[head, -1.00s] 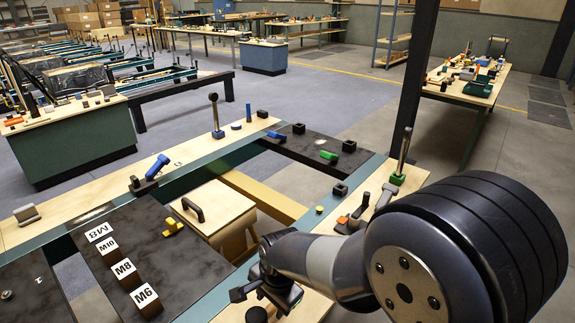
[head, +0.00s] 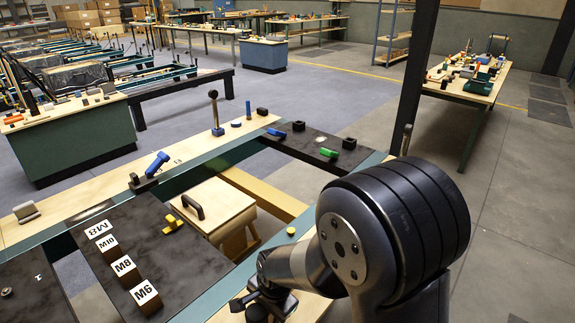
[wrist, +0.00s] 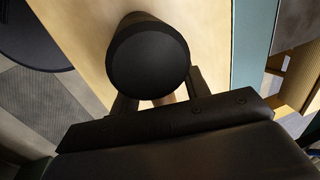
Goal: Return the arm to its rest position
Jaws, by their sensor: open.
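My gripper (head: 262,302) shows at the lower middle of the head view, low over the near wooden rail (head: 309,304) of the frame. Its black fingers are small there and partly run together with the dark wrist. In the wrist view my gripper (wrist: 160,96) has its two fingers apart, so it is open. A round black knob (wrist: 148,55) shows at the fingers and hides part of them. I cannot tell whether it touches them. My arm folds in at the lower right of the head view and hides part of the rail.
Blocks marked M6 (head: 149,296) and M8 (head: 126,270) stand on the dark board at left. A wooden box with a handle (head: 213,209) sits inside the frame. A dark post (head: 413,90) rises behind my arm. The floor (head: 520,220) at right is clear.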

